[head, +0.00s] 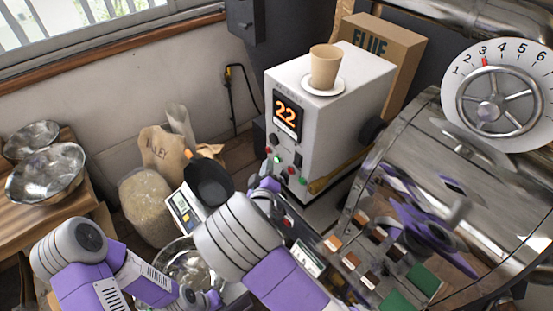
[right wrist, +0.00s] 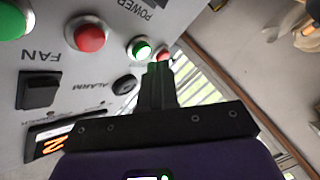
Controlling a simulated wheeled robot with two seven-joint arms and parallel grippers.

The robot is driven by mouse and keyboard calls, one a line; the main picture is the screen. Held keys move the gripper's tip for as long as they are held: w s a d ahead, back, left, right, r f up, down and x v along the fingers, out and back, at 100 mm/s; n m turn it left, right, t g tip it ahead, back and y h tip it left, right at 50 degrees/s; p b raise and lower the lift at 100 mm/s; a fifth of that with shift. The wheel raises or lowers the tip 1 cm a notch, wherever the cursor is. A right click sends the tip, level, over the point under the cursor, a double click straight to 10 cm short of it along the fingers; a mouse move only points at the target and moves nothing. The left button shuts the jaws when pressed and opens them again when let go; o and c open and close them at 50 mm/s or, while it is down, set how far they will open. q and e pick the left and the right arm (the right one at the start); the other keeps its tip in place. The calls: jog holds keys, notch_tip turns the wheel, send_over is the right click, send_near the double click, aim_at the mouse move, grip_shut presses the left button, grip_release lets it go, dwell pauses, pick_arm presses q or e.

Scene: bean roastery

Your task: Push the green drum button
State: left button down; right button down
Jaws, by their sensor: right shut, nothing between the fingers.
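The white control box (head: 322,120) stands in the middle of the head view, with an orange "22" display. Its front carries a larger green button (head: 303,181), which is at the upper left in the right wrist view (right wrist: 12,20). A smaller lit green button (right wrist: 141,48) sits between two red ones. I read FAN, POWER and ALARM, but no drum label. My right gripper (right wrist: 158,68) is shut and empty, with its tips close to the smaller green button; contact cannot be told. My left arm (head: 100,275) is low at the left; its fingers are not clear.
A cup (head: 324,66) on a saucer stands on the box. The shiny roaster drum (head: 450,200) and dial wheel (head: 490,108) are at the right. A scale (head: 182,212), black scoop (head: 210,182) and bean sacks (head: 148,205) crowd the left of my right arm.

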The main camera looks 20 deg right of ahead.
jog(key=shift+a, duration=0.15)
jog(key=a, duration=0.1)
jog(key=s+a, duration=0.1)
jog(key=a, duration=0.1)
jog(key=s+a+p, duration=0.1)
jog(key=shift+a, duration=0.25)
dwell(1.0)
